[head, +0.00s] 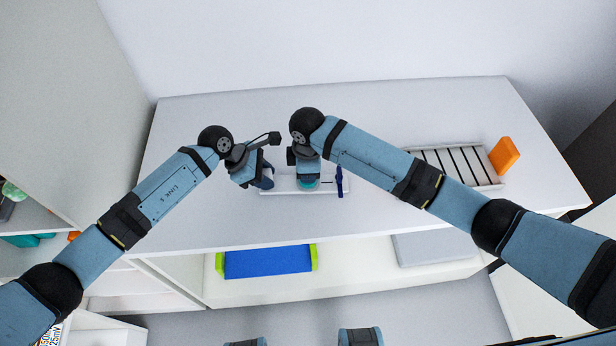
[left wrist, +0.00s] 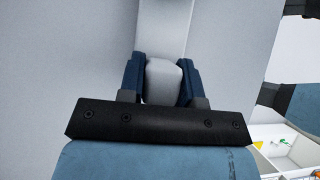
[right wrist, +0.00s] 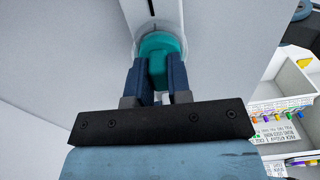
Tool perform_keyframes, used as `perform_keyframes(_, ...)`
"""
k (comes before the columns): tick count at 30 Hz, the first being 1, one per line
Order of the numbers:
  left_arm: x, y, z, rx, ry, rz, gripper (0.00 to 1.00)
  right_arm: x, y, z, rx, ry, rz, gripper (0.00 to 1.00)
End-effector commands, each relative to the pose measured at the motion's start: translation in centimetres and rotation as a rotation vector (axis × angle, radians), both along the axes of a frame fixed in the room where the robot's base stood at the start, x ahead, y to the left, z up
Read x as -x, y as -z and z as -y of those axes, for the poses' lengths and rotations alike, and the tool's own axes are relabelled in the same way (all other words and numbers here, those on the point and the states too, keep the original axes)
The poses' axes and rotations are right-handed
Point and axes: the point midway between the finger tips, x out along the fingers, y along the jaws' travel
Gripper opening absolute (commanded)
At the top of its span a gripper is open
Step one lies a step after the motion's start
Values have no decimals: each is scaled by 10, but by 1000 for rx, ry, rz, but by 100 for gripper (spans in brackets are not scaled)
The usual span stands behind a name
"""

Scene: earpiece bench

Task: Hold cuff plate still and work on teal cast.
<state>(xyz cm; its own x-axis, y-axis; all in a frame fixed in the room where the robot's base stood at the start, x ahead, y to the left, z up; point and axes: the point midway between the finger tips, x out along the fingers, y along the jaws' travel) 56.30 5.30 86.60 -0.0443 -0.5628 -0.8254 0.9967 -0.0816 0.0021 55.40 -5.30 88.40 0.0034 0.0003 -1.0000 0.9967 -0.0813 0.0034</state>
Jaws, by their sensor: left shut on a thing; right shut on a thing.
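The cuff plate (head: 328,187) is a pale strip lying near the front of the white table, partly hidden by my grippers. My left gripper (head: 267,180) is at its left end. In the left wrist view its fingers (left wrist: 163,85) are shut on a pale block-like end of the plate (left wrist: 163,28). The teal cast (right wrist: 160,42) sits in a pale round collar on the plate. My right gripper (right wrist: 155,78) is shut on the cast from above. In the head view only a bit of teal (head: 309,184) shows below the right gripper.
A slatted white rack (head: 452,163) and an orange block (head: 504,156) are at the table's right. A blue mat (head: 268,262) and a grey pad (head: 435,247) lie on the shelf below. The table's left side is clear.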

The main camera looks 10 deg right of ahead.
Motion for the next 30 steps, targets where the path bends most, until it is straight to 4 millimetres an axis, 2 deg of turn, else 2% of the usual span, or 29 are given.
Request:
perform_keyframes(21,1,4,-2,-5,-1,-4,0,0,-43,0,0,0,1,0)
perform_keyframes(30,1,4,-2,-5,-1,-4,0,0,-46,0,0,0,0,0)
